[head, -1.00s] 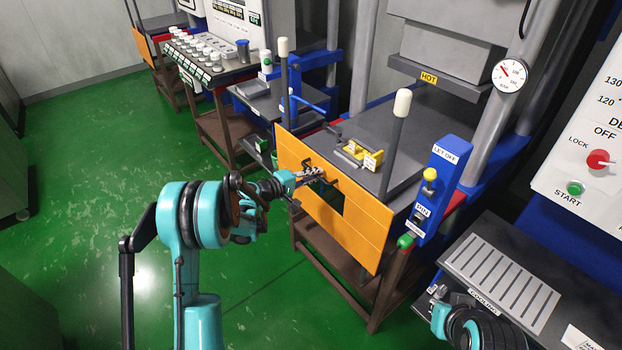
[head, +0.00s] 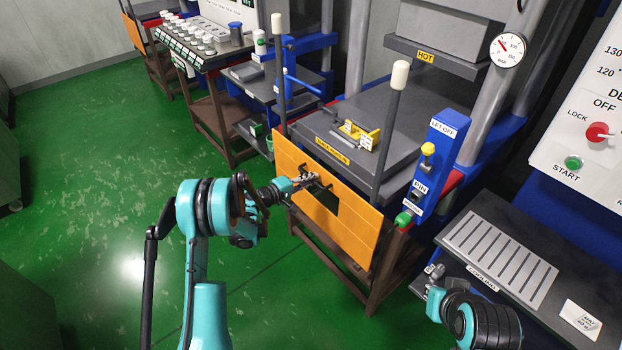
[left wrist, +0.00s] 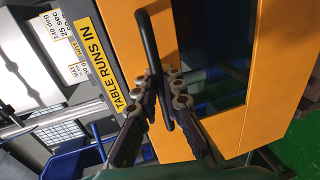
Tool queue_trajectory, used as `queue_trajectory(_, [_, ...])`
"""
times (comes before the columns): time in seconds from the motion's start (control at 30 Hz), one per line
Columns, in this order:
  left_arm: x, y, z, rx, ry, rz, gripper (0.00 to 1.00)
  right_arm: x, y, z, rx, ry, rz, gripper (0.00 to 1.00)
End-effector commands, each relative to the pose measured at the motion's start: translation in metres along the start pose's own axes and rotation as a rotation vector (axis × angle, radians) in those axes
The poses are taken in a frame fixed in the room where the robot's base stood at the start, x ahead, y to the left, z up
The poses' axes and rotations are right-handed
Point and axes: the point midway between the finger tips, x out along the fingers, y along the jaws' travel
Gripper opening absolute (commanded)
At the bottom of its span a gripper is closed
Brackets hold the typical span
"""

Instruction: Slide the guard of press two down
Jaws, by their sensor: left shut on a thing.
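The guard (head: 366,224) is an orange panel with a dark window, on the front of the press between two upright grey posts. It hangs below the table's front edge. A dark bar handle (left wrist: 152,45) stands out from the panel in the left wrist view. My left gripper (head: 314,180) is at this handle, its fingers closed around the bar; the wrist view shows the fingertips (left wrist: 167,88) on both sides of it. My right gripper (head: 435,273) is low at the right, by the cooling table, away from the guard; its fingers are too small to read.
The press table (head: 350,125) carries a yellow tool. A yellow "TABLE RUNS IN" label (head: 331,150) shows on its front edge. A blue "LET OFF" post (head: 437,165) with yellow and green knobs stands right of the guard. The slatted cooling table (head: 500,255) is at lower right.

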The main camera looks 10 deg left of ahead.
Motion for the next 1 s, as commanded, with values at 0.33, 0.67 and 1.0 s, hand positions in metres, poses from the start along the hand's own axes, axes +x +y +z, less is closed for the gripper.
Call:
queue_trajectory(0.33, [0.0,-0.004,0.002,0.005,-0.003,-0.007,0.18,0.001,0.0,0.001,0.0,0.0,0.0,0.0])
queue_trajectory(0.67, [-0.009,-0.003,0.0,0.004,-0.001,-0.006,0.18,0.001,0.0,0.0,0.0,0.0,0.0,0.0])
queue_trajectory(1.0, [-0.079,-0.003,0.0,0.004,0.001,-0.006,0.18,0.001,0.0,0.0,0.0,0.0,0.0,0.0])
